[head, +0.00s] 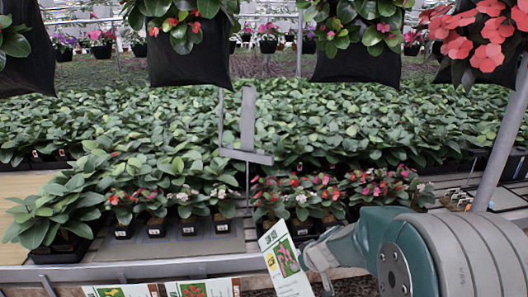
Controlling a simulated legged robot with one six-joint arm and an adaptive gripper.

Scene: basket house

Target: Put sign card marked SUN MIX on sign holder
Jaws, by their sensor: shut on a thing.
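A white sign card (285,264) with green print and a picture of red flowers is at the lower middle of the head view, tilted. Its lettering is too small to read, so I cannot confirm SUN MIX. My gripper (309,264) is at the card's right edge and shut on it; its fingers are mostly hidden. The likely sign holder (247,156) is a grey upright plate with a slanted ledge on a thin post, above and left of the card. The card is apart from it, and the ledge looks empty.
A bench (150,268) carries potted plants, with small flowering pots (300,195) along its front. More sign cards (205,288) show at the lower left edge. Black hanging planters (190,60) line the top. A slanted metal post (500,140) stands right.

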